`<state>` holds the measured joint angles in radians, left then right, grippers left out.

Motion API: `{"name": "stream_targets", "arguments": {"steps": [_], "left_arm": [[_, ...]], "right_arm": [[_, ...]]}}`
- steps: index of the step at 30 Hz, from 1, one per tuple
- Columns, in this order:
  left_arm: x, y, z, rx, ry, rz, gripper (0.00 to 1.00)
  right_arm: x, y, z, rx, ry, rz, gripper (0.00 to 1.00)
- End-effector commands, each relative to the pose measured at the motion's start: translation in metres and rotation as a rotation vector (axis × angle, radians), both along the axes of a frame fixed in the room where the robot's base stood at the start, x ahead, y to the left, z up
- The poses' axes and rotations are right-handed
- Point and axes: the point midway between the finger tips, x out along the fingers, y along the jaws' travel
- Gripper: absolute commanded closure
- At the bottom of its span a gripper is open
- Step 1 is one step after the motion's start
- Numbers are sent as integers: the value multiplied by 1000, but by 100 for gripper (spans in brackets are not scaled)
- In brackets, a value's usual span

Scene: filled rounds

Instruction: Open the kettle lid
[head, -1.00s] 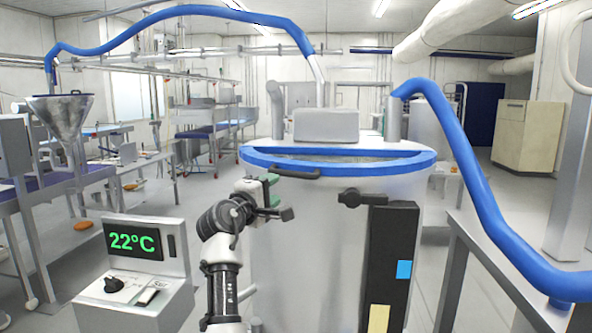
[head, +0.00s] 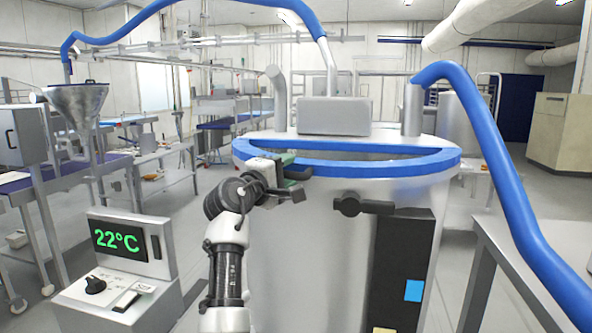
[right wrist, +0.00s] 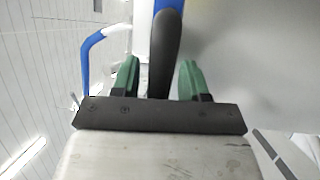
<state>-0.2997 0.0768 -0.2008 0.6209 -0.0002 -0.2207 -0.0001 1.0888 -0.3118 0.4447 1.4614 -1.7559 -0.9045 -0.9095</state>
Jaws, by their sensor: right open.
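The kettle (head: 310,250) is a large pale metal vat. Its lid (head: 390,167) has a thick blue edge and lies level on top. The lid's dark bar handle is mostly hidden behind my right gripper in the head view. In the right wrist view the black handle (right wrist: 165,50) stands between the green fingers, with a gap to the right finger. My right gripper (head: 295,180) is open at the front left of the blue edge, its fingers around or just before the handle; I cannot tell whether they touch. My left gripper is not in view.
A control box (head: 120,265) reading 22°C stands at the left. A black panel (head: 402,265) and a dark knob (head: 348,204) are on the kettle front. A blue hose (head: 490,150) runs down the right, over a metal table (head: 535,260). Floor shows between them.

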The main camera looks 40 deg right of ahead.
Motion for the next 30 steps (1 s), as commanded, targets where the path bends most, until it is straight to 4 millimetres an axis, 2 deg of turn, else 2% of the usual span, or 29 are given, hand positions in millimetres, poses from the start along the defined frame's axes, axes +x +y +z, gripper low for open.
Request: {"name": "stream_targets", "arguments": {"steps": [9, 11, 18, 26, 30], "left_arm": [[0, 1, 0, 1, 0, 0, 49], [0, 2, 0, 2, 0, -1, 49], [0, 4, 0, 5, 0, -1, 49], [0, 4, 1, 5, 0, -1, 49], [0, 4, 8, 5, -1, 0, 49]], "right_arm": [[0, 1, 0, 0, -1, 0, 56], [0, 1, 0, 0, -1, 0, 63], [0, 1, 0, 0, -1, 0, 100], [0, 0, 2, -1, 0, 0, 100], [4, 0, 11, -5, 5, -1, 100]]}}
